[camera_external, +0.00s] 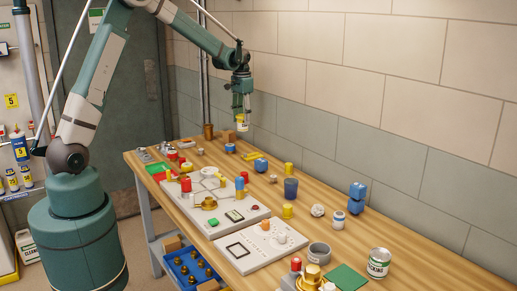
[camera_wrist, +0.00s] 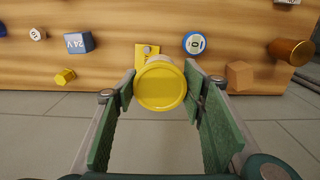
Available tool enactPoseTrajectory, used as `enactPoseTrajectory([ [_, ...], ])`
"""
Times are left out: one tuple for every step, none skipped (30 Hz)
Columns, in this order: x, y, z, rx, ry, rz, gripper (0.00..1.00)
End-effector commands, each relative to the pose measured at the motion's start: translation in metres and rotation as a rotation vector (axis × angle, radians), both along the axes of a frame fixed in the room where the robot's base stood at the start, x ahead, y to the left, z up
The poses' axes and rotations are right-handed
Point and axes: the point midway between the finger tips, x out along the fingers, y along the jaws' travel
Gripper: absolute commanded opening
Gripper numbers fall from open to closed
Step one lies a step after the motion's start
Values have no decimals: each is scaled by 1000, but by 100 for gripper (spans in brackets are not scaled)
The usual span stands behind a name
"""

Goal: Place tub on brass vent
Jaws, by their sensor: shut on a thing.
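My gripper (camera_external: 241,112) is shut on a small white tub (camera_external: 242,122) with a yellow lid. It holds the tub in the air above the far part of the wooden table, near the wall. In the wrist view, the yellow lid of the tub (camera_wrist: 160,86) faces the camera between the green fingers of my gripper (camera_wrist: 160,95). Two stepped brass pieces show in the external view: one on the white panel (camera_external: 209,204), another at the near edge (camera_external: 312,274). I cannot tell which is the brass vent. The tub is apart from both.
A brass cylinder (camera_external: 208,132) and a brown block (camera_external: 228,136) stand at the table's far end. The tiled wall is close to my gripper.

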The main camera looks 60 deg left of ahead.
Motion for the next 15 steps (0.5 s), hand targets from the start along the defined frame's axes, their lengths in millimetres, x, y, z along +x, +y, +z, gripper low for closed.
enactPoseTrajectory([
  [2, 19, 4, 0, 0, 5, 28],
  [3, 29, 5, 0, 0, 5, 28],
  [4, 43, 8, 0, 0, 5, 28],
  [5, 53, 10, 0, 0, 5, 28],
  [5, 63, 11, 0, 0, 5, 28],
  [5, 77, 14, 0, 0, 5, 28],
  [6, 87, 15, 0, 0, 5, 28],
  [6, 98, 17, 0, 0, 4, 28],
  [6, 112, 19, 0, 0, 5, 28],
  [6, 122, 21, 0, 0, 5, 28],
  [5, 133, 23, 0, 0, 4, 28],
  [4, 146, 25, 0, 0, 5, 28],
  [3, 157, 26, 0, 0, 4, 28],
  [2, 168, 28, 0, 0, 5, 28],
  [1, 181, 30, 0, 0, 5, 28],
])
